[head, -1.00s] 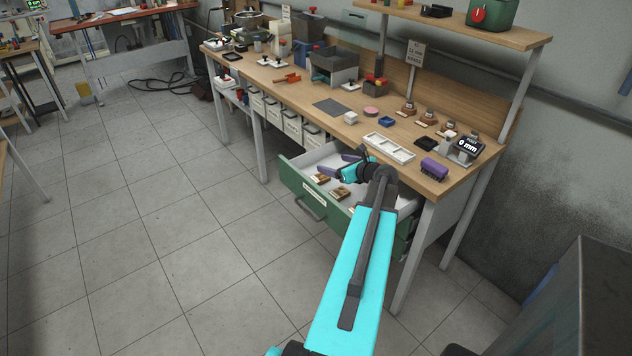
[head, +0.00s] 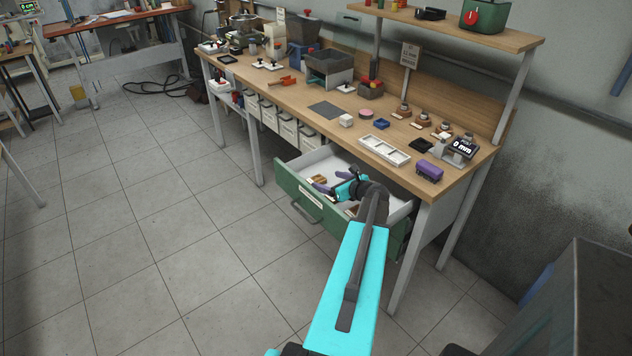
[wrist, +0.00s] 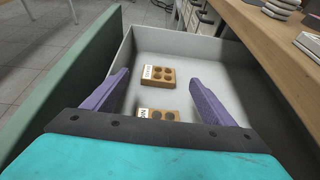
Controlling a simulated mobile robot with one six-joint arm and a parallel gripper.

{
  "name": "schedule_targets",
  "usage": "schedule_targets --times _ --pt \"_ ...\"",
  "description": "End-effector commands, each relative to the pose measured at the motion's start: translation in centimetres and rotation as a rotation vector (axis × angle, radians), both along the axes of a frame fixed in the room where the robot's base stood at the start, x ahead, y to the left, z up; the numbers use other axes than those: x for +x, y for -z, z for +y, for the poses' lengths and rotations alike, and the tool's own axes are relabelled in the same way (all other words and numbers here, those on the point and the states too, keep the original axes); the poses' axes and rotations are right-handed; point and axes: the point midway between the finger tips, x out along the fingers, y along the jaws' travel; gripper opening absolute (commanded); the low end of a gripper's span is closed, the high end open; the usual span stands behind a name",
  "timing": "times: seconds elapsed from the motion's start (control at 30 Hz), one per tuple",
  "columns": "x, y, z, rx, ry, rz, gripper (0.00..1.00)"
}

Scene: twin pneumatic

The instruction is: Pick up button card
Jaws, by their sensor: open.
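Two small tan cards with dark round spots and white paper labels lie in the open drawer (head: 330,216). In the wrist view the farther card (wrist: 158,78) lies flat and whole in view, between the lines of my fingers. The nearer card (wrist: 160,114) is partly hidden by my gripper's body. My gripper (wrist: 160,74) is open and empty, its two purple fingers wide apart over the drawer. In the head view my gripper (head: 323,182) is at the drawer, with one card (head: 318,179) partly showing by its fingers.
The drawer's green front (wrist: 75,70) and light walls stand close around my fingers. The wooden benchtop (head: 322,120) is above the drawer's back side. It carries a white tray (head: 384,149), a purple block (head: 429,170) and a display reading 0 mm (head: 461,146). The floor in front is clear.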

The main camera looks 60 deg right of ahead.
Motion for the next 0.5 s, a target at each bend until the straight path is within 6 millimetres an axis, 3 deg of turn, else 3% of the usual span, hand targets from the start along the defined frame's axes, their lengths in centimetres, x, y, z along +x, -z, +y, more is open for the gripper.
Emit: schedule_targets --times 0.13,0.3,0.5 --pt "0.0 1.7 0.0 0.001 0.0 0.001 0.78" --pt "1.7 2.1 -0.6 0.0 -0.002 0.0 0.78" --pt "2.2 2.4 -0.8 0.0 0.0 0.0 0.78"
